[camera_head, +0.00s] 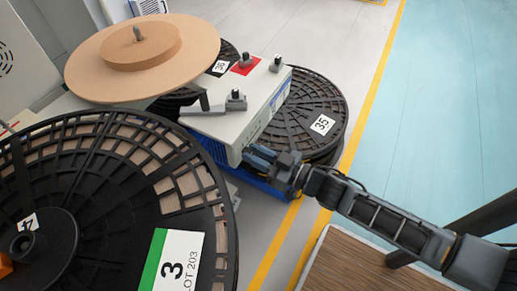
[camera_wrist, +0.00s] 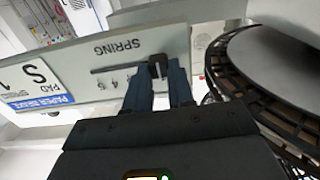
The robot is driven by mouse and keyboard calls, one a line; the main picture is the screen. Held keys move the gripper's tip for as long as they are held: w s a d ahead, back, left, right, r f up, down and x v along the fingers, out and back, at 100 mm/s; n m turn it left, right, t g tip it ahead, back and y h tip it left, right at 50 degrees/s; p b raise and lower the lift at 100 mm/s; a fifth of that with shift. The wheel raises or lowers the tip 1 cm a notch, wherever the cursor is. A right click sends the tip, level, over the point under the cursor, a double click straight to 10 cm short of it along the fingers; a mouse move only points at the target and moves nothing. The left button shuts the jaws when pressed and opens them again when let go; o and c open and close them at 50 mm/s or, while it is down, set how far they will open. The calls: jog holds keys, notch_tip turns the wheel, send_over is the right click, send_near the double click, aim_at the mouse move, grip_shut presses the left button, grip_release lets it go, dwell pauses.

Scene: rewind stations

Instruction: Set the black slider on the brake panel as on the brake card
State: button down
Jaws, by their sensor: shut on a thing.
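The brake panel (camera_head: 222,128) is a pale grey box in the head view. Its face fills the upper left of the wrist view (camera_wrist: 135,45), with the word SPRING upside down above a dark slot with small numbers. The black slider (camera_wrist: 158,64) sits toward the right of that slot in the wrist view. My gripper (camera_wrist: 160,78) is shut on it; it also shows in the head view (camera_head: 258,155) at the panel's near face. A white and blue card (camera_wrist: 38,85), with PAD, S and 1 on it, is on the face's left. The slider's exact number is partly hidden.
A large black reel (camera_head: 100,190) fills the lower left, and another (camera_head: 325,105) stands behind the panel. A tan disc (camera_head: 175,80) is at upper left. Black knobs (camera_head: 236,97) stand on the panel's top. A wooden top (camera_head: 350,268) is at lower right. The blue floor (camera_head: 450,100) is clear.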

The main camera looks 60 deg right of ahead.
jog(key=shift+a, duration=0.25)
jog(key=c, duration=1)
grip_release()
jog(key=shift+o, duration=0.2)
jog(key=shift+s, duration=0.15)
jog(key=s, duration=0.7)
jog(key=shift+s+d, duration=0.15)
jog(key=shift+s, duration=0.1)
jog(key=s+a+r+g+p, duration=0.1)
jog(key=s+a+r+p, duration=0.2)
jog(key=r, duration=0.5)
jog(key=s+a+r+g+p, duration=0.1)
jog(key=s+a+r+p, duration=0.2)
jog(key=r, duration=0.6)
jog(key=s+a+r+g+p, duration=0.1)
jog(key=s+a+r+p, duration=0.2)
jog(key=s+a+r, duration=0.3)
notch_tip(320, 180, up, 3)
jog(key=shift+s+a+f+h+p, duration=0.1)
jog(key=shift+s+a+h+p, duration=0.25)
jog(key=shift+s, duration=0.45)
